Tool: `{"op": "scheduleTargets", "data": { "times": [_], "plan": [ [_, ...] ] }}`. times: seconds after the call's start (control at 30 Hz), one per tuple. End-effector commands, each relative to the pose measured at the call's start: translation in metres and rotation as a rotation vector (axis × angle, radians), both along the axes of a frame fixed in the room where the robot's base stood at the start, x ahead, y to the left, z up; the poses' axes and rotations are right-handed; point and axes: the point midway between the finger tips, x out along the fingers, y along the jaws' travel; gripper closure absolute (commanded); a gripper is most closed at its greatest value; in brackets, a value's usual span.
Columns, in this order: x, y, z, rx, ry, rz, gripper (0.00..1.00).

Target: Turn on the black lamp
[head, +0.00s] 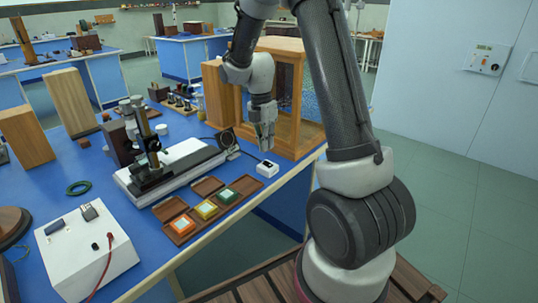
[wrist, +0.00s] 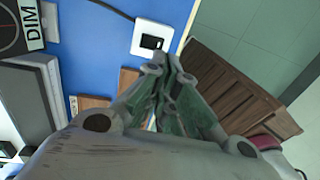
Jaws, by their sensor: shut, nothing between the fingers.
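A small white switch box (head: 267,169) with a black rocker lies on the blue bench near its right edge. It also shows in the wrist view (wrist: 140,42), just beyond my fingertips. A dark cable runs from it toward a black round-faced device (head: 227,139), which looks like the black lamp; part of it shows at the wrist view's upper left (wrist: 10,42), beside a "DIM" label. I cannot tell whether it is lit. My gripper (head: 266,147) is shut and empty, pointing down above the switch box, apparently apart from it. The fingertips (wrist: 165,62) are together.
A wooden cabinet (head: 221,102) stands close behind my gripper. A long grey-white instrument (head: 185,160) lies to the left. A white box (head: 82,257) with a red cable stands front left.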

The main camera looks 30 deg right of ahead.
Motion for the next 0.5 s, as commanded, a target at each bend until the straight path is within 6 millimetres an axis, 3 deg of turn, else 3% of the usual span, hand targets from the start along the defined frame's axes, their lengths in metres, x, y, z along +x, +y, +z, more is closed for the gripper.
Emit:
{"op": "scheduleTargets", "data": {
  "times": [0.2,0.5],
  "plan": [
    [-0.005,-0.001,0.047,0.001,-0.004,0.001,1.00],
    [-0.009,-0.003,0.073,0.001,0.000,0.001,1.00]
  ]
}}
